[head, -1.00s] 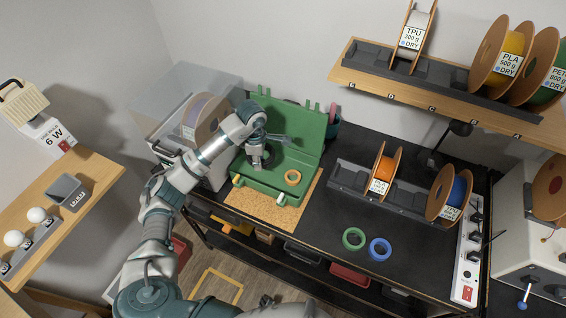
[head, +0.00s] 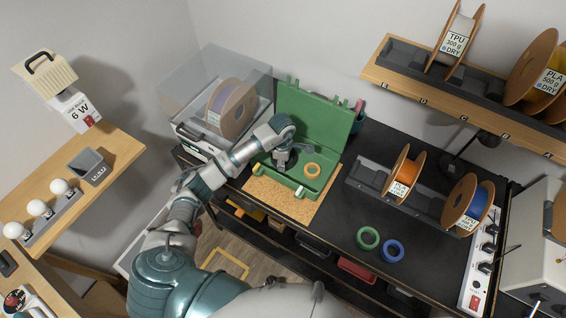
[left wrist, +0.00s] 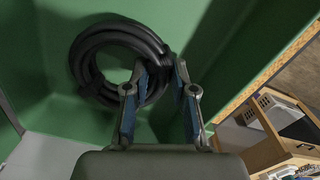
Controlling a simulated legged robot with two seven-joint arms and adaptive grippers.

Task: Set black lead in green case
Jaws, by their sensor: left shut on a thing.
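The green case (head: 325,110) stands open on the bench, lid raised at the back. That gripper reaches down into the left part of the case. In the left wrist view the black lead (left wrist: 92,52) is a thick coil. My left fingers (left wrist: 163,72) straddle its right side and are shut on it. Green case walls (left wrist: 225,25) surround it. I cannot tell whether the coil touches the case floor. My right gripper is not in view.
The case stands on a cork mat (head: 265,200). Green (head: 368,238) and blue (head: 391,251) coils lie on the dark bench to the right. A spool rack (head: 375,192) is right of the case; a clear-lidded box (head: 210,80) is behind left. The bench between is free.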

